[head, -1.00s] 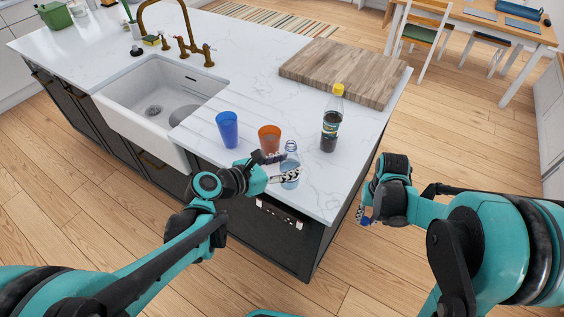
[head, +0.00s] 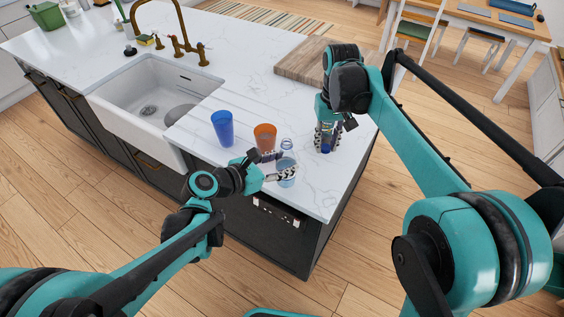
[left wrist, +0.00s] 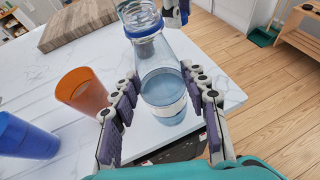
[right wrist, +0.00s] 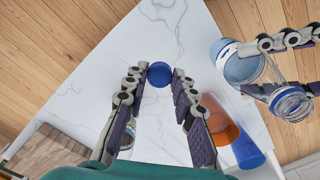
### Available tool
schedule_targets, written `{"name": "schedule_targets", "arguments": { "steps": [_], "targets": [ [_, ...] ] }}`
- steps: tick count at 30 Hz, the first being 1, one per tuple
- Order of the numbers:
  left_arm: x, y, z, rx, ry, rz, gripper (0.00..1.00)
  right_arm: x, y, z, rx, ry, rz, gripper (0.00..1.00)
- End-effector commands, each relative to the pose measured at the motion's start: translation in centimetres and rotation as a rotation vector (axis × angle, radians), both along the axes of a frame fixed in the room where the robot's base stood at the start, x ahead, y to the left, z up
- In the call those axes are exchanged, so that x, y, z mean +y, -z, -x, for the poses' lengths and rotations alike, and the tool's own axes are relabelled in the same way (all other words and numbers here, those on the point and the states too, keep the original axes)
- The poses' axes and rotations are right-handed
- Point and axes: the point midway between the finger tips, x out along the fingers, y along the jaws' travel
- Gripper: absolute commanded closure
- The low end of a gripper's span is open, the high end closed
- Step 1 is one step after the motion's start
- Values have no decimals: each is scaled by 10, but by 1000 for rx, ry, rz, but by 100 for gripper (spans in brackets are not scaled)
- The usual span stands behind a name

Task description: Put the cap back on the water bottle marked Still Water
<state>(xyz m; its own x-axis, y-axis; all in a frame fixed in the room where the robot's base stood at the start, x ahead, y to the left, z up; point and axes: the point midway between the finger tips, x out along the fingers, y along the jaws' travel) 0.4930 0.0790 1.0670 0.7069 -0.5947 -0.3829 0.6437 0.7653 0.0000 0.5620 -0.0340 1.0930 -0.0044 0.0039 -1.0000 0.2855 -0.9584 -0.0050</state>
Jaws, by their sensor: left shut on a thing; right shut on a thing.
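A clear bluish water bottle (head: 287,171) is upright at the counter's near edge, its neck uncapped. I cannot read its label. My left gripper (head: 277,166) is shut around its body; the left wrist view shows the bottle (left wrist: 165,88) between both fingers. I cannot tell whether its base touches the counter. My right gripper (head: 326,135) is shut on a blue cap (head: 326,149), to the right of the bottle and apart from it. In the right wrist view the cap (right wrist: 159,75) sits between the fingertips, with the bottle (right wrist: 240,66) to its right.
An orange cup (head: 265,136) stands just behind the bottle, and a blue cup (head: 225,128) stands left of it. A wooden board (head: 298,62) lies at the back, partly behind my right arm. The sink (head: 150,95) is at left. The yellow-capped bottle is hidden in the head view.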

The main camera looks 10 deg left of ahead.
Motion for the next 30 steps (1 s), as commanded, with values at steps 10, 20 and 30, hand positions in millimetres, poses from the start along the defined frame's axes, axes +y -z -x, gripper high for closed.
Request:
{"name": "schedule_targets", "arguments": {
  "steps": [10,20,30],
  "targets": [
    [0,0,0,0,0,0,100,78,-102,33,2,-136,-2,83],
    [0,0,0,0,0,0,100,102,-142,56,3,-186,-2,83],
    [0,0,0,0,0,0,100,102,-143,56,3,-187,-2,83]
  ]
}}
